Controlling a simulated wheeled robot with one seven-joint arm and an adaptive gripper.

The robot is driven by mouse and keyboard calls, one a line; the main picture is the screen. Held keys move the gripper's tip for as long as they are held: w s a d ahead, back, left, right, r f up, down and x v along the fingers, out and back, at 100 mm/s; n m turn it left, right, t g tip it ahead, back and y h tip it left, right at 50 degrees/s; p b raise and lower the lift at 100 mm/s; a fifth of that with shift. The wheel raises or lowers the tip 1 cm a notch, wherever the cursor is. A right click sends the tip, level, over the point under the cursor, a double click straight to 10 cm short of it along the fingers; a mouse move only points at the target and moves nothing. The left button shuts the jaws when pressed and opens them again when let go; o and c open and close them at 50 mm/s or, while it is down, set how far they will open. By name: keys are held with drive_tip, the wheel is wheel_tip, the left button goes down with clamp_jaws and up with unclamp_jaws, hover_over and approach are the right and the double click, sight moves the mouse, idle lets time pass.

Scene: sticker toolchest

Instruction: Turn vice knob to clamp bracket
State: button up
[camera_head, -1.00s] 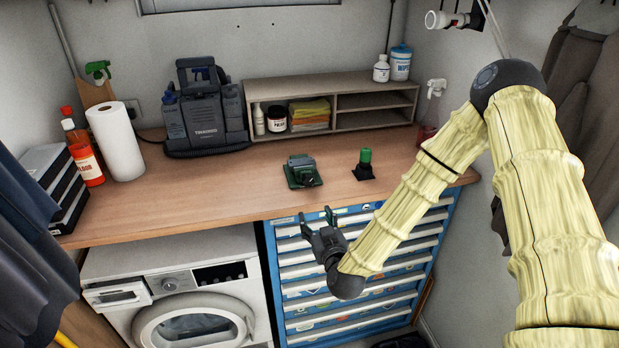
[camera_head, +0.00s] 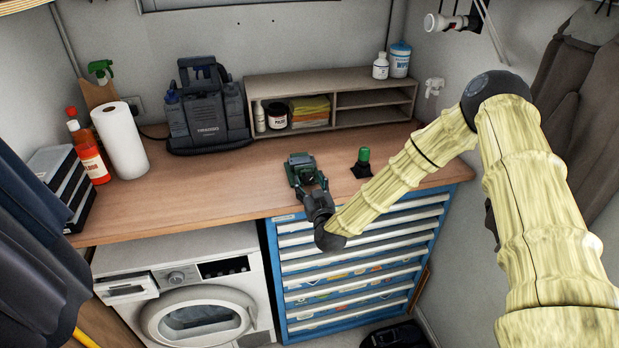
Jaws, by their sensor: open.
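A small dark green vice (camera_head: 299,161) stands on the wooden worktop near its front edge, above the blue drawer chest. My gripper (camera_head: 312,184) is open at the front side of the vice, with its fingers pointing toward it. The fingertips overlap the vice's front in the picture, where its knob would be. I cannot tell whether they touch it or surround the knob. A bracket in the vice jaws is too small to make out. A green-topped item on a black base (camera_head: 362,162) stands to the right of the vice.
A wooden shelf unit (camera_head: 290,90) with bottles and cloths stands at the back, beside a dark grey machine (camera_head: 205,115). A paper towel roll (camera_head: 120,140) and an orange bottle (camera_head: 90,158) stand at the left. The worktop (camera_head: 215,185) left of the vice is clear.

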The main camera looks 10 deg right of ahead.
drive_tip(key=shift+w, duration=0.45)
drive_tip(key=c, duration=1)
drive_tip(key=shift+f, duration=0.1)
drive_tip(key=shift+c, duration=0.2)
drive_tip(key=shift+f+b, duration=0.1)
drive_tip(key=shift+b, duration=0.45)
drive_tip(key=m+b, duration=0.2)
drive_tip(key=b, duration=0.2)
drive_tip(key=shift+f+m, duration=0.15)
drive_tip(key=shift+m, duration=0.25)
drive_tip(key=m+b, duration=0.2)
drive_tip(key=b, duration=0.2)
drive_tip(key=shift+m, duration=0.4)
drive_tip(key=shift+r+m+b, duration=0.2)
drive_tip(key=shift+m+b, duration=0.8)
drive_tip(key=shift+b, duration=0.3)
drive_tip(key=shift+d+r, duration=0.1)
